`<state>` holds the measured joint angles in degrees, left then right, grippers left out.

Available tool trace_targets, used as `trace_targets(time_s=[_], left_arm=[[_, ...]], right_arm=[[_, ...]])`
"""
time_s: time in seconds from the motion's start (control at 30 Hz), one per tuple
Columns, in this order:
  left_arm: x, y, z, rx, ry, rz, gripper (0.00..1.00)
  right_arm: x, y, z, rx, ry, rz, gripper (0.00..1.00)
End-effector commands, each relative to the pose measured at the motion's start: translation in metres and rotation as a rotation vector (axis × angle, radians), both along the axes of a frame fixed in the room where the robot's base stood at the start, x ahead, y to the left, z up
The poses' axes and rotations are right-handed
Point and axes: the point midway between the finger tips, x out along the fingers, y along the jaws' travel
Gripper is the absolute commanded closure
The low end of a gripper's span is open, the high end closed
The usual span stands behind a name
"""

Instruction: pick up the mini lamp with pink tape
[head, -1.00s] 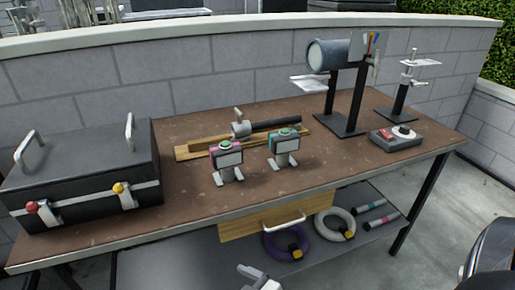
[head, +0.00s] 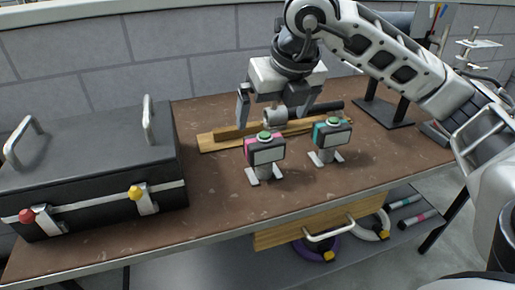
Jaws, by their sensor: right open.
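The mini lamp with pink tape (head: 265,153) stands upright on the brown table, with a pink strip on its left side and a green knob on top. A second mini lamp with teal tape (head: 331,138) stands to its right. My right gripper (head: 272,118) is open with its fingers pointing down. In the picture its fingers show above and behind the two lamps, over the wooden piece, and it holds nothing. My left gripper is not in view.
A black case (head: 85,172) with silver handles fills the left of the table. A wooden piece (head: 215,141) with a dark rod lies behind the lamps. A black stand (head: 385,112) is at the right. The tabletop (head: 215,222) in front is clear.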

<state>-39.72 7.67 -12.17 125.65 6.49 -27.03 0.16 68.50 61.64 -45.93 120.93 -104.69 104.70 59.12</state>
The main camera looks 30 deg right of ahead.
Motion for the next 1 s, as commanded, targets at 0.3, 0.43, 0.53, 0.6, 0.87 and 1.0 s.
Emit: trace_targets(time_s=[0.3,0.43,0.53,0.6,0.87,1.0], left_arm=[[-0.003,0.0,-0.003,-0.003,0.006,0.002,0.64],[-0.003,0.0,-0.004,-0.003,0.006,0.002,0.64],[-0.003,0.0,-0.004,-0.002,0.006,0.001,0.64],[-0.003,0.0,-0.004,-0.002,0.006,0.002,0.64],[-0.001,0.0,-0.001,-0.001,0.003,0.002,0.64],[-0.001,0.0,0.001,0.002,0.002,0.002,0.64]], right_arm=[[0.017,-0.018,-0.038,-0.045,-0.012,-0.052,0.0],[0.028,-0.019,-0.063,-0.043,-0.013,-0.052,0.0],[0.034,-0.02,-0.078,-0.042,-0.015,-0.049,0.0],[0.038,-0.02,-0.085,-0.043,-0.017,-0.048,0.0],[0.044,-0.019,-0.104,-0.043,-0.015,-0.047,0.0],[0.051,-0.017,-0.125,-0.042,-0.015,-0.048,0.0]])
